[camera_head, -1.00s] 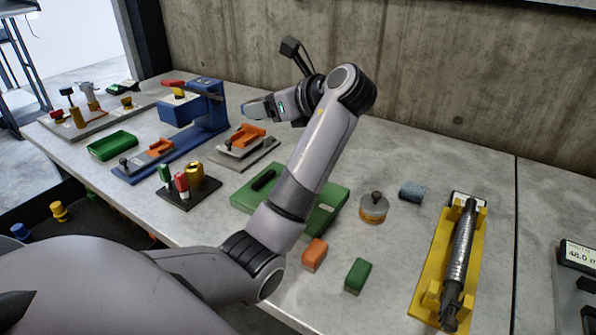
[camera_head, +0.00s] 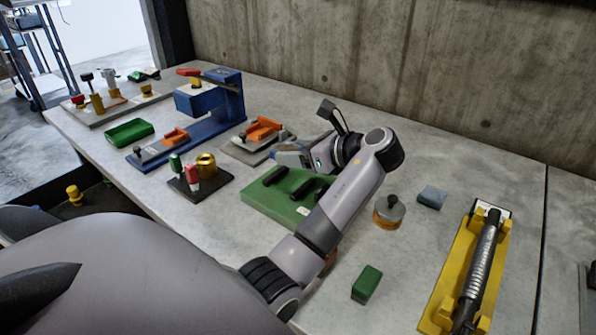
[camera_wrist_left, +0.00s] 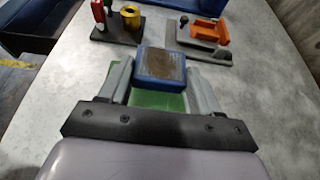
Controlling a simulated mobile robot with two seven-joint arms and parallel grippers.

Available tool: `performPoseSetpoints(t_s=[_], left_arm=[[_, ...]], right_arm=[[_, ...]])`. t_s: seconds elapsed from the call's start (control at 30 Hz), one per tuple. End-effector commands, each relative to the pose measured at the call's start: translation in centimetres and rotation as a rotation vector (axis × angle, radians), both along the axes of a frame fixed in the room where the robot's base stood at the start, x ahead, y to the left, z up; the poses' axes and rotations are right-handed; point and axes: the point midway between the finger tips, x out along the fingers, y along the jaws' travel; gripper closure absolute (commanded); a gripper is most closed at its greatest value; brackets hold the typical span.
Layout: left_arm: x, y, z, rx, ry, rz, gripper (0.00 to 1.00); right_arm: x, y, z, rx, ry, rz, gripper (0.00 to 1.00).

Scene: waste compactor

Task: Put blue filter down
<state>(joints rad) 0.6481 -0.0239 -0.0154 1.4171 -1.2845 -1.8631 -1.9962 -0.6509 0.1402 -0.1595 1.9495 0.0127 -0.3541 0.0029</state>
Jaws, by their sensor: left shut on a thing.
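The blue filter (camera_wrist_left: 160,68) is a blue block with a brown, worn-looking top. In the left wrist view it sits between the two fingers of my left gripper (camera_wrist_left: 160,80), which is shut on it. Behind and below the filter is a green surface (camera_wrist_left: 155,100). In the head view my left gripper (camera_head: 286,154) is in front of the grey and orange fixture and above the back of the green tray (camera_head: 262,204) with black handles. The filter is hard to make out there. My right gripper is not in view.
The orange fixture (camera_head: 262,130) stands just behind the gripper. A dark stand with coloured knobs (camera_head: 198,184) is at left. A round weight (camera_head: 389,211), a blue-grey block (camera_head: 432,196), a green block (camera_head: 367,283) and a yellow cradle (camera_head: 450,275) are at right.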

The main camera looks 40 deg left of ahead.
Motion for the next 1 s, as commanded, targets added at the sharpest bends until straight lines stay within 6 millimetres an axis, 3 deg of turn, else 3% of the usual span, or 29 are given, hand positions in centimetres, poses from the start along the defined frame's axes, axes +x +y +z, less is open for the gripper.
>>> performPoseSetpoints(t_s=[0.4, 1.0], left_arm=[[0.0, 0.0, -4.8, -0.001, 0.002, -0.001, 0.74], [0.0, 0.0, -5.7, 0.0, 0.001, 0.0, 0.74]], right_arm=[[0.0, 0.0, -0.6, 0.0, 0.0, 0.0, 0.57], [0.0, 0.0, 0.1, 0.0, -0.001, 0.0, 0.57]])
